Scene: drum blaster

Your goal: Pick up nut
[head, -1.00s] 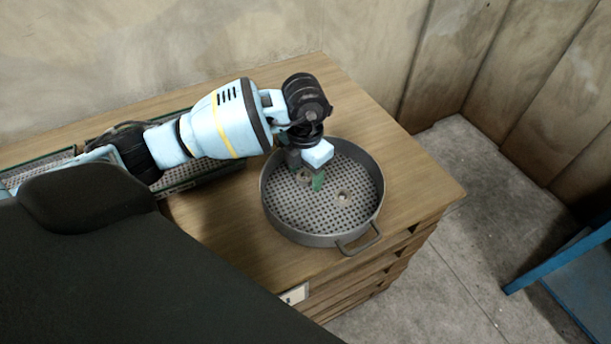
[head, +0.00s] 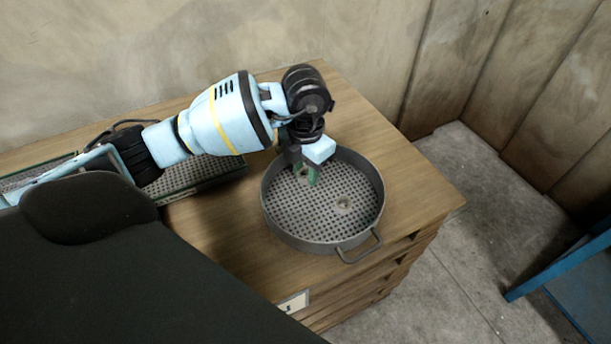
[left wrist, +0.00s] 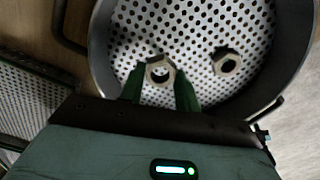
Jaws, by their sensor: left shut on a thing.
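A metal nut (left wrist: 160,70) sits between the green fingertips of my left gripper (left wrist: 160,88) in the left wrist view. My left gripper, also in the head view (head: 306,176), is shut on this nut (head: 302,175), which is partly hidden there by the fingers. A second nut (head: 343,203) lies on the perforated floor of the round grey tray (head: 300,239), to the right of the gripper. It also shows in the left wrist view (left wrist: 226,62). I cannot tell whether the held nut is clear of the tray floor. My right gripper is not in view.
The tray stands on a wooden cabinet (head: 412,187), its rim surrounding the gripper, with a handle (head: 361,250) at the front. Rectangular mesh trays (head: 200,176) lie at the left under my arm. A wall is behind. A blue object (head: 570,275) stands at the right.

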